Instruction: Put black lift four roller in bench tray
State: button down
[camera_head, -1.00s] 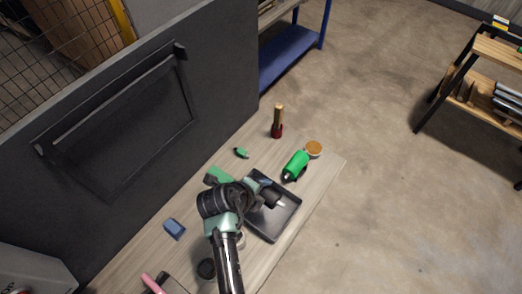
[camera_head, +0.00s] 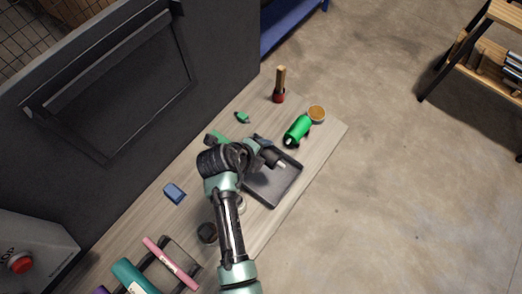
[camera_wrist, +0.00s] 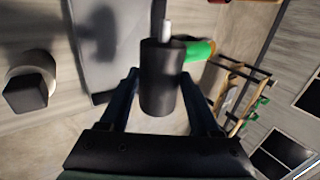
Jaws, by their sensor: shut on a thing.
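My gripper (camera_head: 262,154) is shut on the black roller (camera_head: 275,159), a dark cylinder with a pale shaft end. In the wrist view, the roller (camera_wrist: 161,88) sits between the two fingers of my gripper (camera_wrist: 160,76), its pale end pointing away. The bench tray (camera_head: 287,186) is a shallow dark tray on the wooden bench. The roller shows over the tray's upper part in the head view, apparently raised above it; the exact height cannot be told. The tray (camera_wrist: 108,62) also shows behind the roller in the wrist view. My arm hides the tray's left side.
A wooden-handled red tool (camera_head: 279,88), a small green item (camera_head: 242,117) and a blue block (camera_head: 174,192) lie along the bench (camera_head: 141,230). A dark panel (camera_head: 215,60) borders it.

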jog(key=shift+f+b, duration=4.05)
jog(key=shift+f, duration=0.3)
grip_release()
jog(key=v, duration=1.3)
jog(key=shift+b, duration=0.4)
jog(key=shift+w, duration=0.1)
